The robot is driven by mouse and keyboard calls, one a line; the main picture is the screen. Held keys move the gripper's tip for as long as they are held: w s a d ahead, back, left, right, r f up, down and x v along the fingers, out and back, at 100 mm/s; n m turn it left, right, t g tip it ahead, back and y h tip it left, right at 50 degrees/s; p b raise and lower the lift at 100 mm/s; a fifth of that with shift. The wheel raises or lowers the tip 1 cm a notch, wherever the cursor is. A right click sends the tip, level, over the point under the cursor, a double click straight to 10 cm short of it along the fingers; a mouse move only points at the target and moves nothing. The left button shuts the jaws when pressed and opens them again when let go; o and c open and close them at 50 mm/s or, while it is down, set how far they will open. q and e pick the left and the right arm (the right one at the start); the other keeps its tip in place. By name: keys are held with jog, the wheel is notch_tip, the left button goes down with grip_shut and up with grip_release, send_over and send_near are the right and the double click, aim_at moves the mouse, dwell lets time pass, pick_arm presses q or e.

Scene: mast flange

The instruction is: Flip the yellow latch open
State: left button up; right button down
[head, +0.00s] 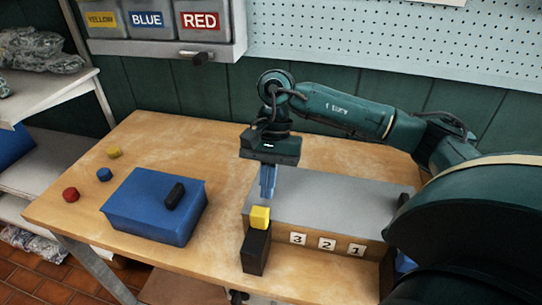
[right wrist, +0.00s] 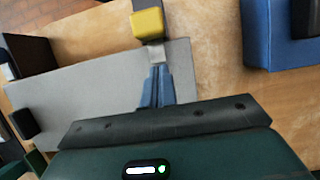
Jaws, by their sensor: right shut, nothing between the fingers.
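The yellow latch (head: 260,217) is a small yellow block on top of a black post (head: 255,249), at the front left corner of a grey-topped box (head: 335,200). In the right wrist view the yellow latch (right wrist: 147,24) is at the top centre, with a light grey piece beside it. My right gripper (head: 267,192) points down just behind and above the latch. Its blue fingers (right wrist: 157,80) are together and empty. A small gap to the latch shows in the wrist view. My left gripper is not in view.
A blue box (head: 145,215) with a black handle stands left of the latch. Red (head: 70,194), blue (head: 104,174) and yellow (head: 114,152) pieces lie at the table's left. Labels 3, 2, 1 mark the grey-topped box's front. Labelled bins (head: 147,20) hang behind.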

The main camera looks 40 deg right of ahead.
aim_at(259, 212)
jog(key=shift+s+a+r, duration=0.2)
jog(key=shift+s+a, duration=0.55)
jog(key=shift+a, duration=0.05)
jog(key=shift+s+a+f+p, duration=0.1)
jog(key=shift+s+a+p, duration=0.1)
jog(key=shift+p, duration=0.1)
jog(key=shift+s+a+f, duration=0.1)
jog(key=shift+a, duration=0.1)
jog(key=shift+s+a+b, duration=0.75)
jog(key=shift+s+a, duration=0.05)
jog(key=shift+a, duration=0.15)
jog(key=shift+s+a, duration=0.25)
jog(key=v, duration=1.3)
jog(key=shift+w+b, duration=0.15)
jog(key=shift+b, duration=0.3)
